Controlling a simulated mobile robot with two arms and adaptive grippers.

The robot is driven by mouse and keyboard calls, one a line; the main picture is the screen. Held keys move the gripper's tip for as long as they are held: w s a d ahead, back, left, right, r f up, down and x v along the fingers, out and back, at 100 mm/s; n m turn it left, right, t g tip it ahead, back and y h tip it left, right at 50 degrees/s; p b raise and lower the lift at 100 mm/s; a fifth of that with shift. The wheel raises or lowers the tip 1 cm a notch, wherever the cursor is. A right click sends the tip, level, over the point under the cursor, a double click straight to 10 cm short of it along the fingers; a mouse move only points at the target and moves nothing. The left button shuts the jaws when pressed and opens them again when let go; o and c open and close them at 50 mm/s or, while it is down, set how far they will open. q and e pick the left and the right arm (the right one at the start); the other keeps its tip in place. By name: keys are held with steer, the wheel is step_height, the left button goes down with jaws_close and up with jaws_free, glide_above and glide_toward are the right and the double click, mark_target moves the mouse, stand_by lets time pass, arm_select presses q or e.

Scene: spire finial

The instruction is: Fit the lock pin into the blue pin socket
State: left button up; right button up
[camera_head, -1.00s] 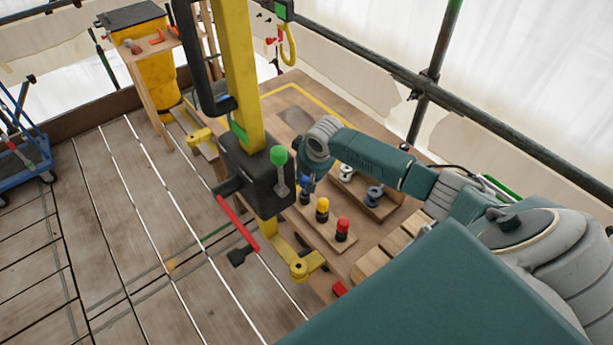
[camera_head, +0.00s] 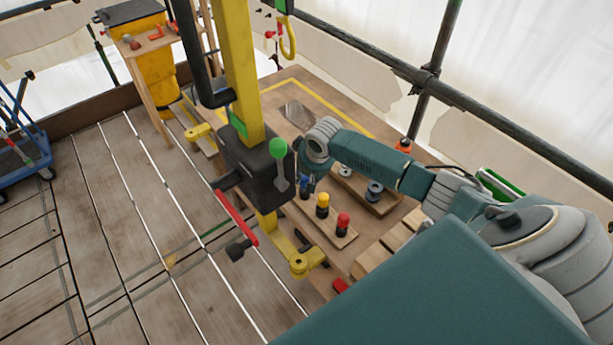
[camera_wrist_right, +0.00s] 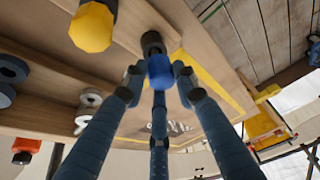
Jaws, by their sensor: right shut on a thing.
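A blue-headed pin (camera_wrist_right: 160,72) with a dark lower part stands at the end of a wooden strip (camera_head: 322,222). It looks like the lock pin. My right gripper (camera_wrist_right: 158,78) is shut around its blue head, with the dark part still at the wood. In the head view my right gripper (camera_head: 308,178) reaches down behind the black clamp block, and its fingers are mostly hidden. I cannot make out a separate blue socket in either view. My left gripper is not in view.
A yellow-topped pin (camera_head: 322,204) and a red-topped pin (camera_head: 343,222) stand on the same strip. The yellow mast (camera_head: 242,75) and black block (camera_head: 258,170) with a green-knobbed lever (camera_head: 279,150) are close left of the gripper. Grey spools (camera_head: 374,190) stand behind right.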

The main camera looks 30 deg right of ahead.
steer(key=shift+f, duration=0.45)
steer(key=o, duration=1.3)
steer(key=shift+c, duration=0.2)
steer(key=shift+r, duration=0.1)
steer(key=v, duration=1.1)
steer(key=shift+s+r, duration=0.2)
steer(key=shift+r, duration=0.15)
